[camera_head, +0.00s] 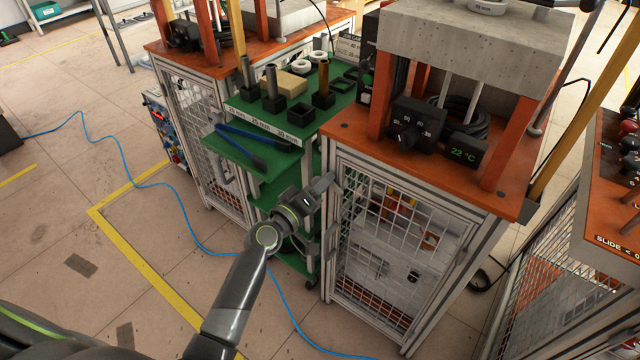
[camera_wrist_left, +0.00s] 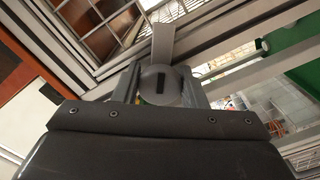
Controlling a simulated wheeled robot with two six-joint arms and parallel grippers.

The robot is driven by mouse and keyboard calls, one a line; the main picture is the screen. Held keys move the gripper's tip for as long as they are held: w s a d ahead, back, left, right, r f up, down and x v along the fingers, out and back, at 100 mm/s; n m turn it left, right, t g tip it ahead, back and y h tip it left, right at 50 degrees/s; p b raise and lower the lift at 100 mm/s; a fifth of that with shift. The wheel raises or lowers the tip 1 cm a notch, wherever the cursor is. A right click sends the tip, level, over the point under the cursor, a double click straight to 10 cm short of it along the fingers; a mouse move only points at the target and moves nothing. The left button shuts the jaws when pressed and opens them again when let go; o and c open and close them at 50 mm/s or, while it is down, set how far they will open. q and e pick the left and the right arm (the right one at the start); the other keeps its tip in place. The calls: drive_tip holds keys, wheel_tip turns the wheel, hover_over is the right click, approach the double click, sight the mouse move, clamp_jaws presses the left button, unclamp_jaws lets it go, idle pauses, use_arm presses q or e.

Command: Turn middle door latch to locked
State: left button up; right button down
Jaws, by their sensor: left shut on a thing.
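The middle door latch (camera_wrist_left: 162,88) shows in the left wrist view as a round grey knob with a dark slot and a flat grey lever (camera_wrist_left: 163,44). My left gripper (camera_wrist_left: 160,92) is shut on the latch, with one finger on each side of the round part. In the head view my left gripper (camera_head: 309,195) is at the upper left corner post of the middle cabinet's mesh door (camera_head: 385,245). The latch is mostly hidden there by the gripper. I cannot tell from the views whether the latch is locked. My right gripper is not in view.
The middle cabinet has an orange top (camera_head: 350,132) carrying a heater with a dial and a 22 °C display (camera_head: 467,152). A green shelf cart (camera_head: 240,108) with tools stands close on the left. A blue cable (camera_head: 178,205) lies on the floor. Another station (camera_head: 612,200) stands at the right.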

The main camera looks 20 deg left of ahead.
use_arm(q)
drive_tip(key=shift+n, duration=1)
drive_tip(key=shift+n+p, duration=0.4)
drive_tip(key=shift+n, duration=2)
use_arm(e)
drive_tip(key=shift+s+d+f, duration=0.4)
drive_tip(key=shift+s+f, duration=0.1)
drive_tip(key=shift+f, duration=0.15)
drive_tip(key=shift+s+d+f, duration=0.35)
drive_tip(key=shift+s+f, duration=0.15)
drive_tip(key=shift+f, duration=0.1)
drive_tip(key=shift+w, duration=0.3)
use_arm(q)
drive_tip(key=o, duration=0.9)
drive_tip(key=shift+o, duration=0.2)
drive_tip(key=shift+s, duration=0.1)
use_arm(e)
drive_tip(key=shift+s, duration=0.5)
